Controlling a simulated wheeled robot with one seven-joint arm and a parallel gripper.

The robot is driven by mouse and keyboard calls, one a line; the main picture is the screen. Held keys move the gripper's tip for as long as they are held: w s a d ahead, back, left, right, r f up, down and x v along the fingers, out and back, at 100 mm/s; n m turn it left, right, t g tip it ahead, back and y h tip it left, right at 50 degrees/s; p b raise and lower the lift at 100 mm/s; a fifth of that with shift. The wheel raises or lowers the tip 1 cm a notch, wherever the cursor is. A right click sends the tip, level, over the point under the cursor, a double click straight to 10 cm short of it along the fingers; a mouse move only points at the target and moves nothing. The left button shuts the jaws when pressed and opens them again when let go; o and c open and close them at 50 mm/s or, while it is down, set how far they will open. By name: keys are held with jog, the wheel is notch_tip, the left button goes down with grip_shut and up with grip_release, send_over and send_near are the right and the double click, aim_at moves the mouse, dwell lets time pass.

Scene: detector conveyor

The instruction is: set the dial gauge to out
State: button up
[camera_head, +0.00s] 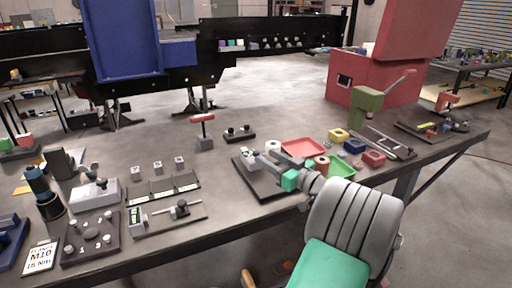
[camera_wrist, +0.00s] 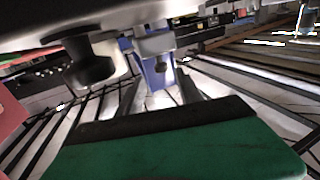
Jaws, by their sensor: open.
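I cannot pick out the dial gauge with certainty. A dark base plate (camera_head: 262,187) lies in the middle of the table, with small grey and white parts at its far end. These parts may belong to the gauge, but my gripper and arm cover much of them. My gripper (camera_head: 256,160) is open over this plate, close to the grey parts; I cannot tell whether it touches them. In the wrist view, a dark rounded part (camera_wrist: 88,66) and a grey block (camera_wrist: 155,42) show near the top. No dial face or pointer is readable.
A red tray (camera_head: 303,147) and a green tray (camera_head: 343,168) stand right of my gripper. A red T-handled fixture (camera_head: 203,131) stands behind to the left. A green press (camera_head: 368,101) stands at right.

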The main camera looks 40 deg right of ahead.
aim_at(259, 153)
jog(key=w, duration=0.5)
jog(key=shift+w+a, duration=0.25)
jog(key=shift+w, duration=0.15)
grip_shut()
jog(key=shift+s+d, duration=0.1)
dwell(0.8)
